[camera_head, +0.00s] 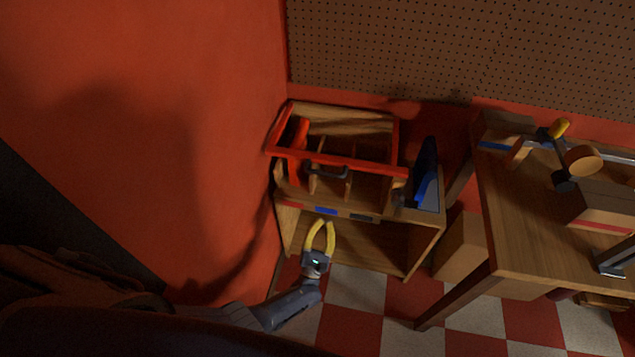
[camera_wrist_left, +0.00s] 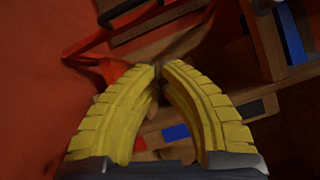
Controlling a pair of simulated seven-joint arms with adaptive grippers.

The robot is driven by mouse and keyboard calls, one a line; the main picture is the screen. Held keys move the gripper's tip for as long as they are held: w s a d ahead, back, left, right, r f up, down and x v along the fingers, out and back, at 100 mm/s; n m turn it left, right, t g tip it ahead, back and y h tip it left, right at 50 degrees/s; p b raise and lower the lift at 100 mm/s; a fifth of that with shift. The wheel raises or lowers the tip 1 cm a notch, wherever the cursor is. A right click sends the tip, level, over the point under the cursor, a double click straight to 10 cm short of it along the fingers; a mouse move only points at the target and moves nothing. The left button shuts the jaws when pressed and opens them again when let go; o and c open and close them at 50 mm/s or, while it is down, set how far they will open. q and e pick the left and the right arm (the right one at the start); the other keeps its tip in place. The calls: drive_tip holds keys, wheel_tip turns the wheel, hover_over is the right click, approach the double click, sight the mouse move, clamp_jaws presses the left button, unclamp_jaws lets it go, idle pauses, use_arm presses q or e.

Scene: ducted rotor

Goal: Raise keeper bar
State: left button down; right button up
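A red bar, which I take to be the keeper bar (camera_head: 375,168), runs across the front of the wooden rack (camera_head: 295,212), with a dark handle (camera_head: 328,172) near its middle. My left gripper (camera_head: 321,223) is below and in front of the rack, apart from the bar, its yellow fingers pointing up towards the rack. In the left wrist view its fingertips (camera_wrist_left: 158,72) are close together with a narrow gap and nothing visible between them. Red parts of the rack show beyond them, dim and partly hidden.
Blue upright pieces (camera_head: 427,172) stand at the rack's right end. A wooden table (camera_head: 530,235) at the right carries a boxy object (camera_head: 605,207) and a piece with an orange disc (camera_head: 583,160). A red wall (camera_head: 150,130) rises at the left. Below the bar, the lower shelf (camera_head: 350,242) looks empty.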

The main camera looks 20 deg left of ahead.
use_arm(q)
drive_tip(key=w+a+r+n+y, duration=0.2)
drive_tip(key=w+r+n, duration=0.2)
drive_tip(key=w+r, duration=0.4)
drive_tip(key=shift+a+r+n+t, duration=0.15)
drive_tip(key=shift+r+n+t, duration=0.2)
drive_tip(key=shift+r, duration=0.95)
drive_tip(key=shift+w, duration=0.15)
